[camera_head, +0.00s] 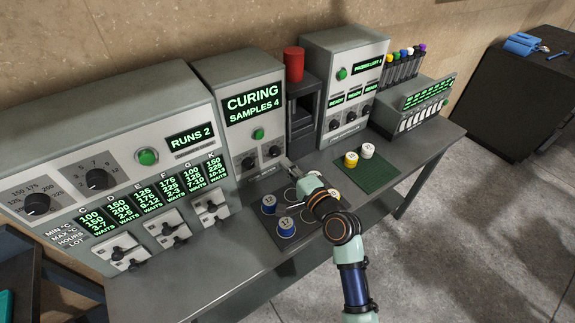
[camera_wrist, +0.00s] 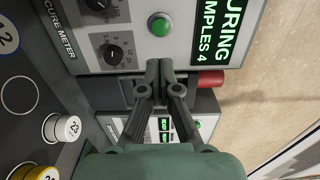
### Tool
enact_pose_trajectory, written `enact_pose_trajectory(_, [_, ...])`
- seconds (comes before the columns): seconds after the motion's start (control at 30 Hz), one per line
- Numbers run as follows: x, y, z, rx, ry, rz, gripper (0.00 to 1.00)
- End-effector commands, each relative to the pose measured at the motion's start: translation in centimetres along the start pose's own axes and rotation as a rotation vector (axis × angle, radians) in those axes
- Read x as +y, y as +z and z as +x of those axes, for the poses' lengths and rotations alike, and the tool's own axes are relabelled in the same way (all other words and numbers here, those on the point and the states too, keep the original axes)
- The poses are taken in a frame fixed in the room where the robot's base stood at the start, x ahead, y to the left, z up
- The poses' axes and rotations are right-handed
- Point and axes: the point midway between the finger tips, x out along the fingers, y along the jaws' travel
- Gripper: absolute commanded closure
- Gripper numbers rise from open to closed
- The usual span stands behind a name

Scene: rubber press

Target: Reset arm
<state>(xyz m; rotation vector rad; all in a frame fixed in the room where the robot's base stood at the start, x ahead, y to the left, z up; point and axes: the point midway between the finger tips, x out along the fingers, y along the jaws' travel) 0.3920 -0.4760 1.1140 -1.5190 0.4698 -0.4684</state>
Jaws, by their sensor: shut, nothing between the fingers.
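My gripper (camera_head: 289,168) is at the front of the grey curing machine (camera_head: 238,75), which reads "CURING SAMPLES 4". In the wrist view my gripper (camera_wrist: 160,68) has its fingers together with nothing between them, close to the machine's front panel. The machine's green button (camera_wrist: 159,26) and a black knob (camera_wrist: 109,53) show beside the fingertips. The fingers appear apart from both. In the head view my arm hides part of the dark sample tray (camera_head: 303,244).
The tray holds numbered samples, including two blue ones (camera_head: 285,227). A yellow (camera_head: 351,160) and a white sample (camera_head: 367,150) stand on a green mat (camera_head: 372,176) at right. A red cylinder (camera_head: 293,64) tops the dark press (camera_head: 303,105). Control panel (camera_head: 110,150) stands left.

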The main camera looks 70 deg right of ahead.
Motion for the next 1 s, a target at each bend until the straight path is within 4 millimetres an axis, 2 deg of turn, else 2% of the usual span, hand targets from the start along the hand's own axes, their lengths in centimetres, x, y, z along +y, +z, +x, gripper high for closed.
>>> enact_pose_trajectory(0.53, [0.0, 0.0, 0.1, 0.0, 0.0, 0.0, 1.0])
enact_pose_trajectory(0.57, [0.0, 0.1, 0.1, -0.003, 0.0, -0.003, 1.0])
enact_pose_trajectory(0.63, [-0.2, 1.8, 0.2, -0.031, 0.006, -0.04, 1.0])
enact_pose_trajectory(0.67, [-0.3, 3.0, 0.3, -0.054, 0.013, -0.07, 1.0])
enact_pose_trajectory(0.73, [-0.8, 7.4, 0.3, -0.132, 0.03, -0.175, 1.0])
enact_pose_trajectory(0.77, [-0.9, 9.8, 0.2, -0.175, 0.038, -0.236, 1.0])
enact_pose_trajectory(0.8, [-1.1, 13.4, -0.2, -0.238, 0.047, -0.33, 1.0])
enact_pose_trajectory(0.83, [-1.3, 16.1, -0.8, -0.287, 0.052, -0.408, 1.0])
enact_pose_trajectory(0.9, [-1.7, 22.3, -2.6, -0.4, 0.055, -0.596, 1.0])
enact_pose_trajectory(1.0, [-2.1, 29.4, -6.2, -0.533, 0.039, -0.854, 1.0])
